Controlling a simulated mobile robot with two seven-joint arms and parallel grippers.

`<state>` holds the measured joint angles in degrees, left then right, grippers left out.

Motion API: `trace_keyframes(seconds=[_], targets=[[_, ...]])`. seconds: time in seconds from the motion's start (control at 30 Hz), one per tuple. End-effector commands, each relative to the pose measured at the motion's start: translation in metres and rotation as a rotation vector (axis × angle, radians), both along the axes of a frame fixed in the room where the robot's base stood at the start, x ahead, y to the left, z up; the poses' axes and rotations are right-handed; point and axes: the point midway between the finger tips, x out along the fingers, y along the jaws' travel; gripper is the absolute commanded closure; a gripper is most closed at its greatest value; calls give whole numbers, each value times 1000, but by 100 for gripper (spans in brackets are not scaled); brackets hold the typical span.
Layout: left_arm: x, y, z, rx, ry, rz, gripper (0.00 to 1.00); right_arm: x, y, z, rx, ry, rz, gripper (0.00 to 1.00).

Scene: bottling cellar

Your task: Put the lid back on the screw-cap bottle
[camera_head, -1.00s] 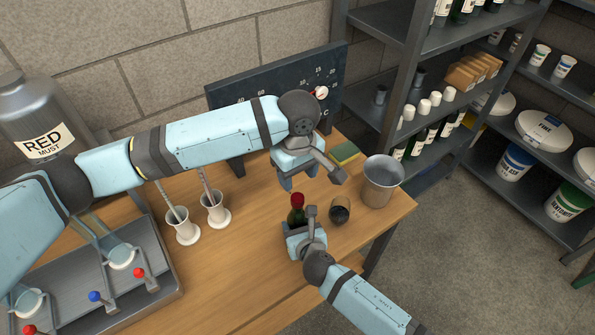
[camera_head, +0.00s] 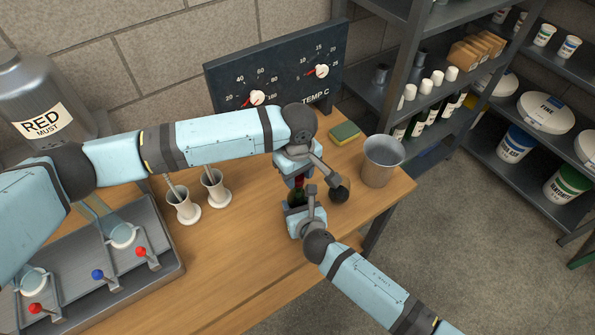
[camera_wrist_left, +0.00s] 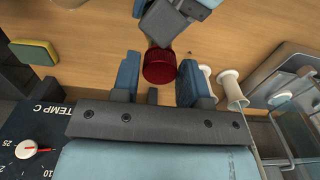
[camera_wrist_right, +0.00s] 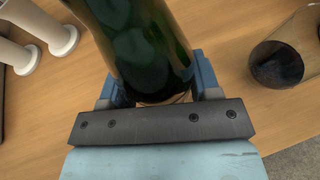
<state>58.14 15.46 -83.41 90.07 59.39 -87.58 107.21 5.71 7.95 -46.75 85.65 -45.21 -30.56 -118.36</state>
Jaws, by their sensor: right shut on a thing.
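The screw-cap bottle (camera_head: 296,197) is dark green glass and stands upright on the table, partly hidden by my grippers. My right gripper (camera_head: 303,205) is shut on its body; the bottle fills the space between the fingers in the right wrist view (camera_wrist_right: 145,50). The red lid (camera_head: 299,181) sits at the top of the bottle; whether it is screwed tight cannot be told. In the left wrist view the lid (camera_wrist_left: 160,67) shows round, at the tips of my left gripper's fingers (camera_wrist_left: 159,80). The left gripper is open just over and around it.
A glass with dark contents (camera_head: 340,190) stands close right of the bottle. A metal bucket (camera_head: 381,162) is near the right table edge, with a sponge (camera_head: 345,132) behind. Two white cups (camera_head: 184,207) stand left, beside a metal tray with levers (camera_head: 165,240).

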Motion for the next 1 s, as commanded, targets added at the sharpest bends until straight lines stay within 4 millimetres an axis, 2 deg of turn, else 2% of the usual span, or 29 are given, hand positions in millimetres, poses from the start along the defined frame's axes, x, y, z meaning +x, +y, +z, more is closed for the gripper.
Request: trace_keyframes(seconds=[0.03, 0.13, 0.17, 0.37, 0.47, 0.63, 0.77, 1.0], targets=[[0, 0, 0, 0, 0, 0, 71, 0, 0, 0, 0, 0, 0, 100], [0, 0, 0, 0, 0, 0, 94, 0, 0, 0, 0, 0, 0, 100], [0, 0, 0, 0, 0, 0, 96, 0, 0, 0, 0, 0, 0, 100], [0, 0, 0, 0, 0, -20, 96, 0, 0, 0, 0, 0, 0, 100], [0, 0, 0, 0, 1, -125, 96, 0, 0, 0, 0, 0, 0, 100], [-1, 0, -1, 0, 2, -396, 96, 0, 0, 0, 0, 1, 0, 100], [0, 0, 0, 0, 0, -531, 96, 0, 0, 0, 0, 1, 0, 100], [0, 0, 0, 1, 0, -569, 96, 0, 0, 0, 0, 1, 0, 100]])
